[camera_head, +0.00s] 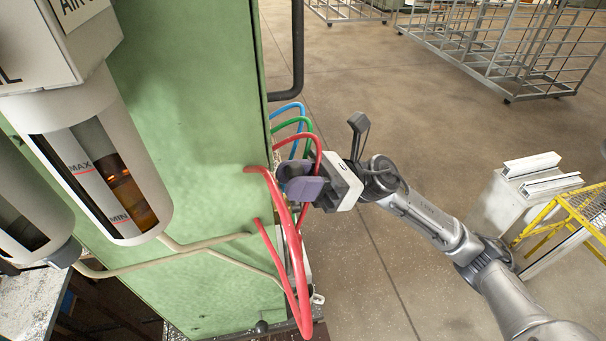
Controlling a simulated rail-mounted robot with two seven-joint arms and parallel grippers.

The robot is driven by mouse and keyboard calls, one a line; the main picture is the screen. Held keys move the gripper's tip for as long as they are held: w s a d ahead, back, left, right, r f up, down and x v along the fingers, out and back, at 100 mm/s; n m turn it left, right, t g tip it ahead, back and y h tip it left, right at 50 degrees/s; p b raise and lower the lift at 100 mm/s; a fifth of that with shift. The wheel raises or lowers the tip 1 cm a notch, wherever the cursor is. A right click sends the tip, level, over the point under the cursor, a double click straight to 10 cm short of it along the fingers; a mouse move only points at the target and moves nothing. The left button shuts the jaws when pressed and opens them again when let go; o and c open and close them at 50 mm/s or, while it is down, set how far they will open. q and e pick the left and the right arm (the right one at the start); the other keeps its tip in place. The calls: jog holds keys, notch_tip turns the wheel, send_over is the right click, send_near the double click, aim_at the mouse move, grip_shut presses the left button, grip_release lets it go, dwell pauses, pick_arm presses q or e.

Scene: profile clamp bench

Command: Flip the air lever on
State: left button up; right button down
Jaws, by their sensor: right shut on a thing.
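My right gripper (294,182) reaches in from the right to the right edge of the green cabinet (200,90). Its dark purple fingers are closed together beside the red hoses. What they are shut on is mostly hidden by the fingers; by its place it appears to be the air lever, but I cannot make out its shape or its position. My left gripper is not in view.
Blue (288,106), green (292,122) and red hoses (270,200) loop close around the right gripper. Air units with clear bowls (115,195) hang at the left. A yellow rack (570,212) stands at right, a wire trolley (490,60) at the back. Floor between is clear.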

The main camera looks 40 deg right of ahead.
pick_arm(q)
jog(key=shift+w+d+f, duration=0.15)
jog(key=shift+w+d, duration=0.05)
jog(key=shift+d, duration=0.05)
pick_arm(e)
jog(key=shift+s, duration=0.1)
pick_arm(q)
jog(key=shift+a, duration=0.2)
pick_arm(e)
jog(key=c, duration=0.9)
grip_release()
jog(key=shift+r, duration=0.1)
